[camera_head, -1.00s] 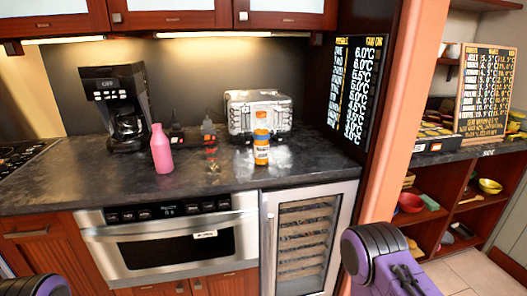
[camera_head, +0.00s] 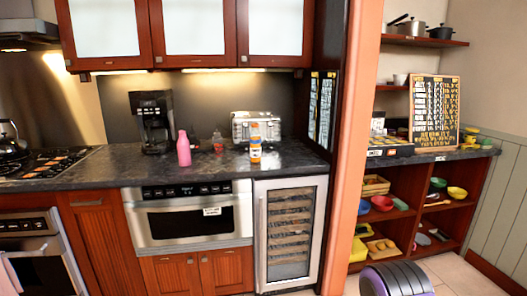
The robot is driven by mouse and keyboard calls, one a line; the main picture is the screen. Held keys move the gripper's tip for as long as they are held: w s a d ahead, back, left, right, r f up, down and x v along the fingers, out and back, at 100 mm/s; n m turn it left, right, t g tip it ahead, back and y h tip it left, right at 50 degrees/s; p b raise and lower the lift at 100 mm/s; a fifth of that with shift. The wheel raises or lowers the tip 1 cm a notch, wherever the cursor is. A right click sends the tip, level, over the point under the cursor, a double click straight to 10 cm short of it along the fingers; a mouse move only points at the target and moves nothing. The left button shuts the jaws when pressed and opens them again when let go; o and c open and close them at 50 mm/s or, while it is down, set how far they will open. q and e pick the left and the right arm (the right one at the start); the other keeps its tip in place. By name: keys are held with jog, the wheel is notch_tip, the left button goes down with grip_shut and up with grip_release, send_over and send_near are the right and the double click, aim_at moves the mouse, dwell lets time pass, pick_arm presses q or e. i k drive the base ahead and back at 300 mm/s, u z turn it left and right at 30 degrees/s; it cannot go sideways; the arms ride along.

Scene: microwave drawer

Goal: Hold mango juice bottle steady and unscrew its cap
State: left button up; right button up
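An orange-yellow bottle (camera_head: 255,146) with a pale label stands upright on the dark countertop (camera_head: 90,174), in front of the toaster. It looks like the mango juice bottle, but its label is too small to read. Its cap is too small to tell in detail. Neither of my grippers shows in the head view. Only a purple and black part of my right arm shows at the bottom right, far from the bottle.
A pink bottle (camera_head: 183,150), small bottles (camera_head: 218,143), a coffee maker (camera_head: 152,120) and a toaster (camera_head: 243,124) share the counter. A drawer microwave (camera_head: 190,218) and a glass-door cooler (camera_head: 289,232) sit below. An orange pillar (camera_head: 346,150) stands right; floor is clear near the shelves.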

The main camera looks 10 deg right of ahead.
aim_at(255, 136)
jog(key=z, duration=0.85)
jog(key=i, duration=1.25)
jog(key=u, duration=0.2)
